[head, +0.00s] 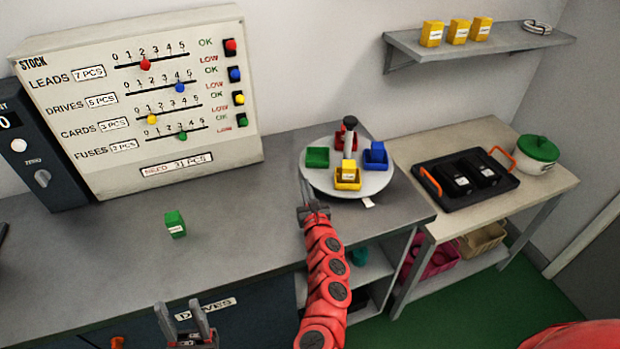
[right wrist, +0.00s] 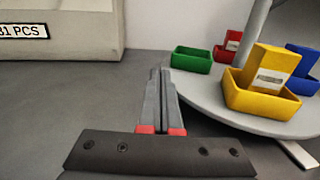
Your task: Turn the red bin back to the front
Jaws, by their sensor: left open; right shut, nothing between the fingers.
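A round grey turntable (head: 325,181) stands on the counter, with a centre post topped by a dark knob (head: 350,121). The red bin (head: 341,145) is at the back, partly hidden behind the post; it also shows in the right wrist view (right wrist: 222,54). The yellow bin (head: 347,184), holding a yellow box (right wrist: 264,70), is at the front. The green bin (head: 317,158) is left and the blue bin (head: 376,162) right. My right gripper (head: 303,183) is shut and empty beside the turntable's left edge; contact is unclear. My left gripper (head: 180,306) is open and empty at the counter's front.
A green box (head: 175,224) stands on the counter, left of the turntable. A stock panel (head: 140,100) stands behind. A white tag (head: 368,202) lies at the turntable's front edge. A side table to the right carries a black tray (head: 450,195) and a green-lidded pot (head: 538,155).

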